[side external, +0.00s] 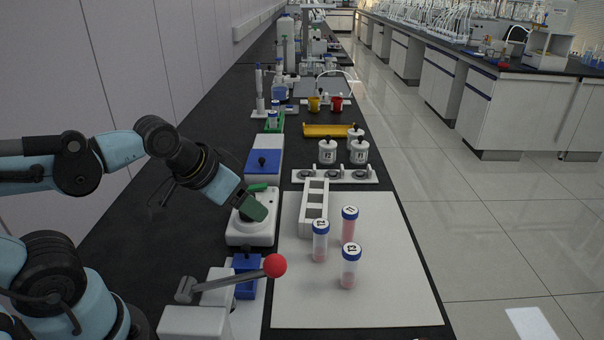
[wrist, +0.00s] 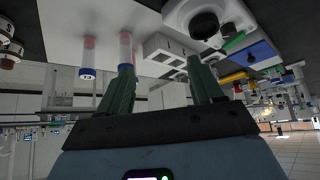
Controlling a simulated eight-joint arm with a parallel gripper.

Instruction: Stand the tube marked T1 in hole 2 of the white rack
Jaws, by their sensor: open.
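The tube marked T1 (side external: 349,231) stands upright on the pale mat, with pink contents and a blue cap. My gripper (side external: 257,200) has green fingers, is open and empty, and hangs left of the rack, above a white device.
A lever with a red ball (side external: 275,265) rises at the front left of the mat (side external: 390,290). The white device (side external: 250,232) is under my gripper. White lidded jars (side external: 327,152) and a yellow tray (side external: 330,130) stand behind. The mat's right side is clear.

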